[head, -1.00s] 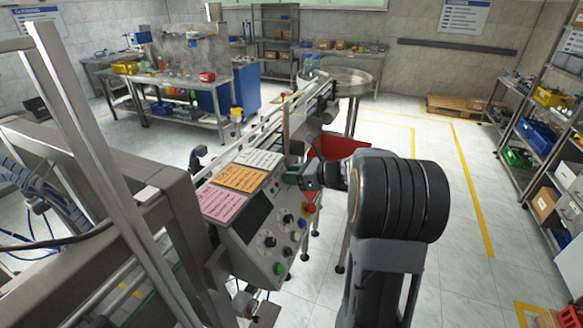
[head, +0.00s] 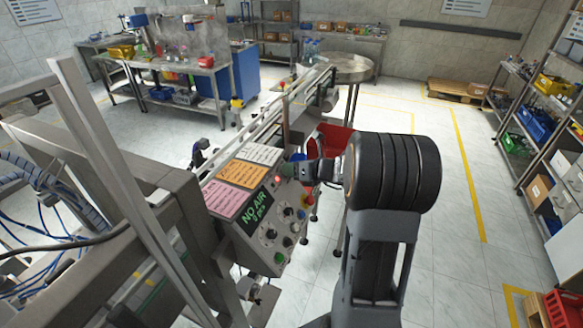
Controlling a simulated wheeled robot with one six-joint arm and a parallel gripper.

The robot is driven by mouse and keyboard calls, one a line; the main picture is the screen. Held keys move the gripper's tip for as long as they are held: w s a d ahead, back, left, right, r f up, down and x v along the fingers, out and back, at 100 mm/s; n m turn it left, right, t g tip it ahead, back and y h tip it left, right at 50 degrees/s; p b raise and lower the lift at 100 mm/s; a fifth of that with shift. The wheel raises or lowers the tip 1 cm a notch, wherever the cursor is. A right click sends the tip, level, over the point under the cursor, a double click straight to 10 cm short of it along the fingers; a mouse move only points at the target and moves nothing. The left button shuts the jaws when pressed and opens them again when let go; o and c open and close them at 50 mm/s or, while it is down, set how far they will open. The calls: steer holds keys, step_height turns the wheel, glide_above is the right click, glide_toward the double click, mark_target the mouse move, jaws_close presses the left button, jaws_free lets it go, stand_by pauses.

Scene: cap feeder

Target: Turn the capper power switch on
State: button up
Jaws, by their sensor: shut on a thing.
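The capper's control panel (head: 262,252) stands in the middle of the head view, a sloped grey face with knobs and buttons. Its display (head: 256,212) is lit and reads "NO AIR" in green, with a smaller line below. A small red lamp (head: 277,178) glows at the panel's upper part. My gripper (head: 288,170) is at the panel's upper right edge, shut on the power switch. The switch itself is hidden behind the fingers.
Pink, orange and white note sheets (head: 240,174) lie on top of the panel. A red emergency knob (head: 308,200) sits just below my gripper. A red bin (head: 334,138) is behind it. A conveyor (head: 270,118) runs back to a round table (head: 345,68).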

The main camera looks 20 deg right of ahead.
stand_by(0.3)
steer(key=o, duration=0.6)
steer(key=b+v, duration=0.2)
steer(key=v, duration=1.2)
steer(key=shift+a, duration=0.1)
